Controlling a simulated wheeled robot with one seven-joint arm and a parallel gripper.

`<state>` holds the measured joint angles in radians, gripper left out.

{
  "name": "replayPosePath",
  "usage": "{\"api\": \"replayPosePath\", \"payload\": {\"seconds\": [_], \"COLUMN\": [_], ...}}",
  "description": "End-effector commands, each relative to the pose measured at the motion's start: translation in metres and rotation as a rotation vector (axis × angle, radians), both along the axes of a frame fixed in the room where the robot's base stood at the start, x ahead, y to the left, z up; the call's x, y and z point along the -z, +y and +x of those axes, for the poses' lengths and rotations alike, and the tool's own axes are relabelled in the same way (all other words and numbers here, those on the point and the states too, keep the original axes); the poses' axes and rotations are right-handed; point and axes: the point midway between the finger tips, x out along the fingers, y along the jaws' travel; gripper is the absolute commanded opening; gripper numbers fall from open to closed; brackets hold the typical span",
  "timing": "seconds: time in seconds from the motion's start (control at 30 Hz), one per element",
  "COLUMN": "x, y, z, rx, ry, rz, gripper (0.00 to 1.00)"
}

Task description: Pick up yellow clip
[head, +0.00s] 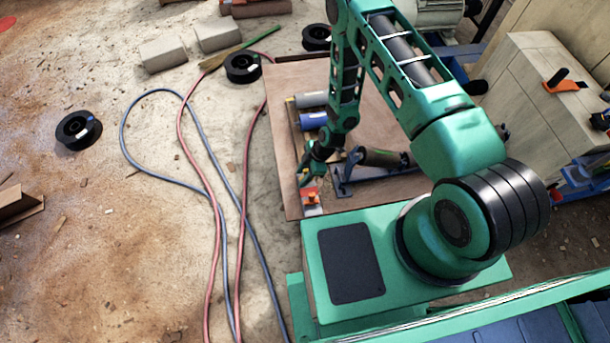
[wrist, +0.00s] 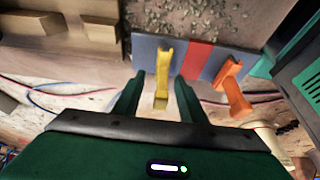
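The yellow clip (wrist: 162,82) shows in the wrist view, attached to the edge of a flat plate banded grey-blue and red (wrist: 196,58). My gripper (wrist: 159,80) is open. Its two green fingers stand one on each side of the yellow clip, with a gap to each side. In the head view my gripper (head: 318,176) is low over the near left part of the brown board. I cannot make out the yellow clip in the head view, where my gripper and arm cover that area.
An orange clip (wrist: 232,90) sits on the same plate, right of the yellow one. In the head view, the brown board (head: 283,165) also bears blue and grey cylinders (head: 312,121). Red and blue hoses (head: 187,150) lie on the floor to the left.

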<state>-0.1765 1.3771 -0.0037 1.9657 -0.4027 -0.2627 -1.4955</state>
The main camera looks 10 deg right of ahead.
Motion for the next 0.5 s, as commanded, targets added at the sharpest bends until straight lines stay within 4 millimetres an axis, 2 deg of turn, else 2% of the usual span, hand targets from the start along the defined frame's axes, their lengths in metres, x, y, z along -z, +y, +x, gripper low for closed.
{"api": "replayPosePath", "payload": {"seconds": [0.03, 0.13, 0.17, 0.5], "x": [-0.0001, -0.0001, -0.0002, -0.0013], "y": [0.0, -0.0002, -0.0002, -0.0002], "z": [0.0, 0.0001, 0.0, 0.0003], "rx": [0.0, 0.0, 0.0, 0.0], "ry": [0.0, 0.0, 0.0, 0.0], "rz": [0.0, 0.0, 0.0, 0.0], "gripper": [0.28, 0.04, 0.0, 0.0]}}
